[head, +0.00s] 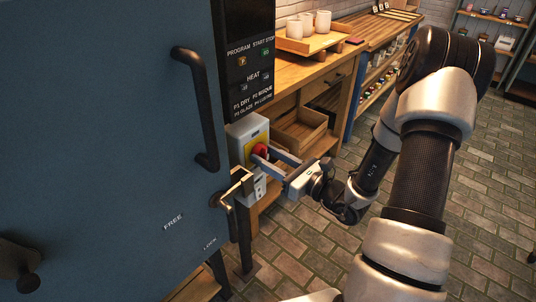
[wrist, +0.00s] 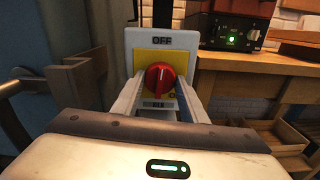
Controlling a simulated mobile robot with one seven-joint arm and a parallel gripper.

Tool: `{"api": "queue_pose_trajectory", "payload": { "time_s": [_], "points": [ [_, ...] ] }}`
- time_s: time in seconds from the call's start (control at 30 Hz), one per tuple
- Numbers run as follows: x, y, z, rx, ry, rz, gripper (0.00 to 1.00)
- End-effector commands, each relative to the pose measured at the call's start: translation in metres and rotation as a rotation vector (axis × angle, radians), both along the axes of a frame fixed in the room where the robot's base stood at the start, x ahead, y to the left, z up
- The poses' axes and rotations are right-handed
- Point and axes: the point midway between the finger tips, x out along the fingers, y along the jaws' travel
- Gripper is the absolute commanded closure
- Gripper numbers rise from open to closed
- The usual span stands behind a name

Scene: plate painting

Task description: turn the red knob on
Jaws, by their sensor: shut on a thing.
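The red knob (head: 261,149) sits on a yellow plate on a grey switch box (head: 247,130) beside the blue kiln door. In the wrist view the knob (wrist: 160,77) faces me, with the word OFF above it and a pale mark that looks to point up toward OFF. A label below the knob is partly hidden and not legible. My gripper (head: 259,156) reaches in from the right, its two fingers on either side of the knob, shut on it. The fingers also show in the wrist view (wrist: 158,92), left and right of the knob.
The blue kiln door (head: 110,130) with its black handle (head: 200,108) fills the left. A brass latch (head: 232,190) sticks out close to my gripper. A wooden bench (head: 305,75) with a tray of cups stands behind. The brick floor at right is open.

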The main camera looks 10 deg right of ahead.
Motion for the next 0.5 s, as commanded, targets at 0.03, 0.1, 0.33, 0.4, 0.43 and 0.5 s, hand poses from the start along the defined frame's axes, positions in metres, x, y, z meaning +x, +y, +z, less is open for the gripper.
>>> {"api": "queue_pose_trajectory", "payload": {
  "time_s": [0.03, 0.1, 0.33, 0.4, 0.43, 0.5],
  "points": [
    [-0.0005, 0.0001, 0.0034, 0.025, 0.02, 0.0, 0.83],
    [-0.0008, 0.0002, 0.0041, 0.068, 0.052, 0.0, 0.83],
    [-0.0008, -0.0002, 0.0051, 0.234, 0.174, -0.001, 0.83],
    [-0.0006, -0.0003, 0.005, 0.289, 0.213, -0.001, 0.83],
    [-0.0008, -0.0003, 0.0047, 0.313, 0.23, -0.001, 0.83],
    [-0.0009, -0.0002, 0.0047, 0.366, 0.269, -0.001, 0.83]
  ]
}}
